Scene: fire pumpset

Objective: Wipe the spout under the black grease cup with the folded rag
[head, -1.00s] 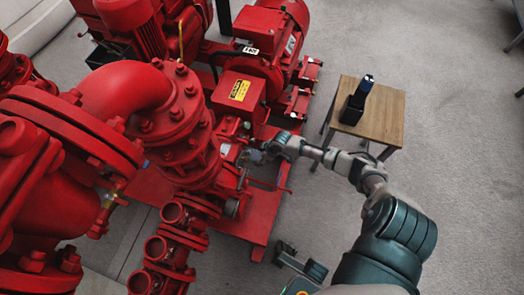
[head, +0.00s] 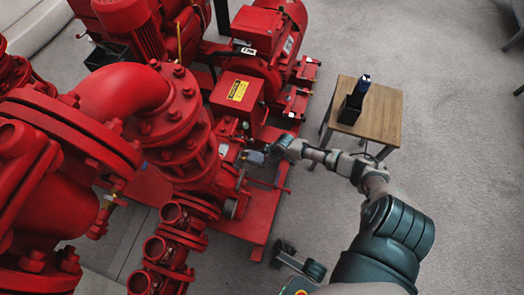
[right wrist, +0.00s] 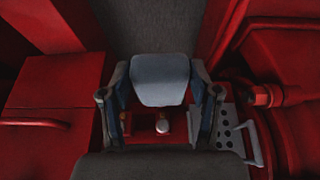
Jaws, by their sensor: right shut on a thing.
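My right gripper (head: 270,153) reaches from the right to the side of the red pumpset. It is shut on the folded rag (head: 253,157), a pale grey-blue pad sticking out from its fingertips toward the pump. In the right wrist view the rag (right wrist: 160,78) sits between the two fingers of the gripper (right wrist: 160,98). A small pale rounded part (right wrist: 162,126) shows just below the rag in that view; I cannot tell whether it is the spout. I cannot make out the black grease cup for certain, nor whether the rag touches anything.
The red pumpset (head: 180,110) fills the left and middle, with pipes and flanges close to the gripper. A red box with a yellow label (head: 237,91) stands behind it. A wooden table (head: 380,115) holding a black holder (head: 352,108) stands right. Grey floor is open beyond.

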